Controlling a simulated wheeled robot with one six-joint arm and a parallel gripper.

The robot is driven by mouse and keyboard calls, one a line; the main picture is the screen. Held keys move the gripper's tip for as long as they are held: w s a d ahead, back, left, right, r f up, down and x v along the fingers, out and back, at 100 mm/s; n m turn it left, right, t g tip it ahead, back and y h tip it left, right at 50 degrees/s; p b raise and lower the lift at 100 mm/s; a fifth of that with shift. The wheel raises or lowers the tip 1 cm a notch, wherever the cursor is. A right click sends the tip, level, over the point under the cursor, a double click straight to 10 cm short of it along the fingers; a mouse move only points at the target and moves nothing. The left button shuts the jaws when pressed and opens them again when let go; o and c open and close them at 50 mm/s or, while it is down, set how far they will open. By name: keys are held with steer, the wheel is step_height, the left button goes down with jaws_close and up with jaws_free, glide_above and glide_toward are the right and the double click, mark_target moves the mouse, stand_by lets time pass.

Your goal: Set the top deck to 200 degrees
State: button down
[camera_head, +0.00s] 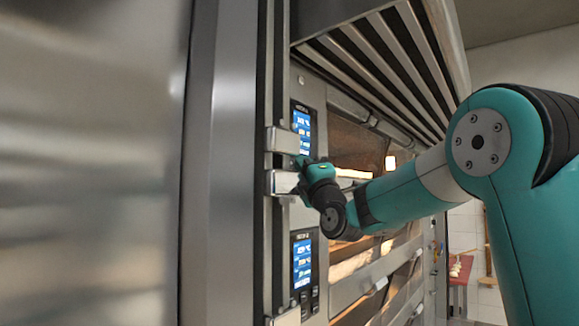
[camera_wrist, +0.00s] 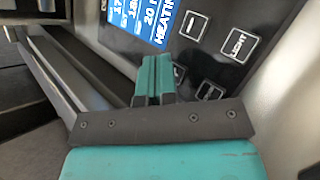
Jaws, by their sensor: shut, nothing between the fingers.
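The upper deck's control panel (camera_head: 303,118) has a lit blue display, too small to read in the head view. In the wrist view the display (camera_wrist: 148,22) is cut off at the top; its lines begin "17", "18" and "20 M", with "HEATING" below. Below it are a minus button (camera_wrist: 195,25), a LIGHT button (camera_wrist: 238,43) and a lower button (camera_wrist: 212,92). My gripper (camera_head: 303,163) is shut and empty at the panel's lower part. Its fingertips (camera_wrist: 153,62) lie over the button area and partly hide a button (camera_wrist: 180,72). Whether they touch the panel, I cannot tell.
A second control panel (camera_head: 302,262) with a lit display sits below. Glowing oven windows lie behind my arm, and a slatted hood (camera_head: 375,50) overhangs above. A steel surface (camera_head: 90,160) fills the left.

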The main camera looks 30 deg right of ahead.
steer(key=shift+w+a, duration=0.1)
steer(key=shift+w, duration=0.2)
stand_by(0.7)
steer(key=shift+s+f+b, duration=0.1)
steer(key=shift+s+b, duration=0.05)
steer(key=shift+b, duration=0.35)
steer(key=shift+s+d+b, duration=0.25)
steer(key=shift+s+b, duration=0.3)
steer(key=shift+b, duration=0.25)
steer(key=shift+b, duration=0.75)
steer(key=shift+w, duration=0.1)
